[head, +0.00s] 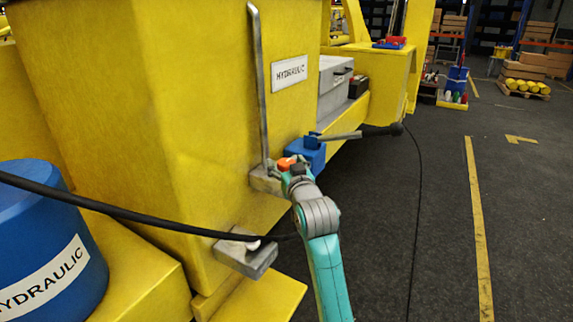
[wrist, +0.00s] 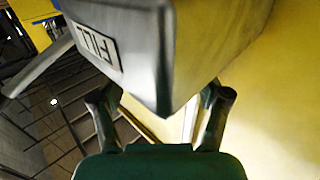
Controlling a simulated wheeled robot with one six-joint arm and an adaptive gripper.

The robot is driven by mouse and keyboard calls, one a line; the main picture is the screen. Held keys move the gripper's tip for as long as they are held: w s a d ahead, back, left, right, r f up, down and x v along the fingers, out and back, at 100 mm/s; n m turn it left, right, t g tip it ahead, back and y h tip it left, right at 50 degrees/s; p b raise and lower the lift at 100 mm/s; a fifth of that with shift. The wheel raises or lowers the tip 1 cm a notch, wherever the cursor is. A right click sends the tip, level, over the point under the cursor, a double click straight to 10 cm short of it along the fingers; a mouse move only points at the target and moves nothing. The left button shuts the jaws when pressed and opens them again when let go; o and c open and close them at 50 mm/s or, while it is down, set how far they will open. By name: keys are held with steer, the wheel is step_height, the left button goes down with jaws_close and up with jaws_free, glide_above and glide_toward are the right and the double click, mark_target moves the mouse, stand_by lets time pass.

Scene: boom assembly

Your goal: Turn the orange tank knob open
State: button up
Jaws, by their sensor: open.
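The orange tank knob (head: 285,163) shows as a small patch in the head view, low on the yellow tank wall (head: 200,120). It sits just left of my gripper (head: 297,169), which partly hides it. I cannot tell whether they touch. In the wrist view my gripper (wrist: 166,97) is open, its two dark fingers apart. A grey metal block with a white label (wrist: 95,45) fills the space ahead of and between them. The orange knob does not show in the wrist view.
A blue block (head: 306,154) with a grey lever (head: 345,135) sticks out just behind my gripper. A grey pipe (head: 259,90) runs up the wall. A black hose (head: 130,214) crosses in front. A blue drum (head: 45,235) stands left. The floor at right is open.

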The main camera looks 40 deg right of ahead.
steer(key=shift+c, duration=0.3)
steer(key=c, duration=1.1)
steer(key=shift+d+n+y, duration=0.1)
steer(key=shift+n+y, duration=0.2)
steer(key=shift+y, duration=0.1)
steer(key=n+t+y, duration=0.1)
steer(key=n+y, duration=0.2)
steer(key=y, duration=0.1)
steer(key=shift+y, duration=0.3)
steer(key=n+y, duration=0.2)
steer(key=y, duration=0.2)
steer(key=n+y, duration=0.3)
steer(key=y, duration=0.1)
steer(key=shift+n+g+y, duration=0.3)
steer(key=n+g+y, duration=0.2)
steer(key=y, duration=0.1)
steer(key=n+g+y, duration=0.2)
steer(key=n+y, duration=0.1)
steer(key=y, duration=0.1)
steer(key=shift+g, duration=0.4)
steer(key=shift+n+g+y, duration=1.5)
steer(key=shift+n+g, duration=0.4)
steer(key=shift+g, duration=0.3)
steer(key=shift+f, duration=0.1)
